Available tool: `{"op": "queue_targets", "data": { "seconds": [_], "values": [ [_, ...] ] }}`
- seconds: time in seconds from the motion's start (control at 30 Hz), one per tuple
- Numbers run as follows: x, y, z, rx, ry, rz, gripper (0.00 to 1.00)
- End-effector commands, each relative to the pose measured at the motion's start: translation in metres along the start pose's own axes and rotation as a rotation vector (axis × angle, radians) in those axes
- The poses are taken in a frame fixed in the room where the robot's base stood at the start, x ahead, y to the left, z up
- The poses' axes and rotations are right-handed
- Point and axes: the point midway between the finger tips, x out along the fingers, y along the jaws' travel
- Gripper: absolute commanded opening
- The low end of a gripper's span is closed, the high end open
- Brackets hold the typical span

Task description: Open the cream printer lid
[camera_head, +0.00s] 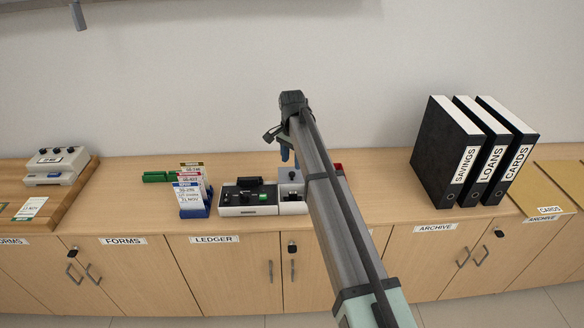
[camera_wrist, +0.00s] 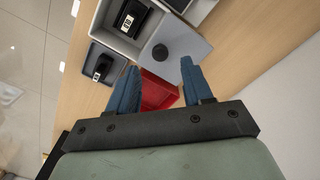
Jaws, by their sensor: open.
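A pale box with a light flap and a dark round knob (camera_wrist: 161,52) lies just beyond my fingertips in the wrist view; the flap also shows in the head view (camera_head: 291,176). It joins a white-and-black unit (camera_head: 248,209) on the counter. I cannot tell for certain which part is the cream printer lid. A cream machine with dark knobs (camera_head: 56,165) stands far left, away from my gripper. My gripper (camera_wrist: 160,64) is open and empty, its blue fingers above the counter with the flap ahead of them. My arm hides part of the box's right side in the head view.
A red tray (camera_wrist: 158,92) lies below and between my fingers. A blue holder of cards (camera_head: 194,208) stands left of the unit, with a green block (camera_head: 156,177) behind. Black binders (camera_head: 445,150) stand at right. The wall (camera_head: 200,90) is close behind the counter.

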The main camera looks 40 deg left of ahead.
Motion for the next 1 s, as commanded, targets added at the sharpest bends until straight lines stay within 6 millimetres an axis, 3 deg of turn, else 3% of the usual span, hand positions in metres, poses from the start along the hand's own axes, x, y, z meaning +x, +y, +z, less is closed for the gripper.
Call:
{"op": "queue_targets", "data": {
  "seconds": [0.3, 0.5, 1.0],
  "values": [
    [-0.060, -0.001, -0.001, 0.000, 0.001, -0.001, 0.50],
    [-0.082, 0.000, 0.000, 0.000, 0.000, 0.000, 0.50],
    [-0.088, 0.000, 0.000, 0.000, 0.000, 0.001, 0.50]
  ]
}}
